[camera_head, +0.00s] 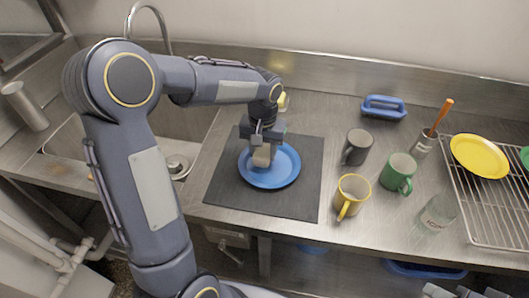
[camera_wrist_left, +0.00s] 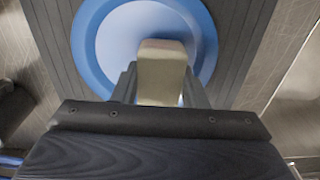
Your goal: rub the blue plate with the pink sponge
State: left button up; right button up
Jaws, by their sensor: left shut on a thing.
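The blue plate (camera_head: 284,172) lies on a dark mat (camera_head: 230,185) on the steel counter; it also shows in the left wrist view (camera_wrist_left: 88,45). My left gripper (camera_head: 262,146) points down over the plate and is shut on a small block, the sponge (camera_head: 262,157). The sponge looks beige rather than pink, and its end sticks out between the fingers in the left wrist view (camera_wrist_left: 161,70). It is over the plate's inner area; I cannot tell whether it touches the surface.
A yellow plate (camera_head: 479,156) is on a wire rack (camera_head: 495,210). A sink (camera_head: 75,150) is left.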

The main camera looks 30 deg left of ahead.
pick_arm(q)
jog(key=shift+d+r+p, duration=0.1)
jog(key=shift+r+p, duration=0.2)
jog(key=shift+r, duration=0.35)
jog(key=shift+r+p, duration=0.6)
jog(key=shift+r, duration=0.15)
jog(key=shift+r+p, duration=1)
jog(key=shift+r, duration=0.35)
jog(key=shift+w, duration=0.1)
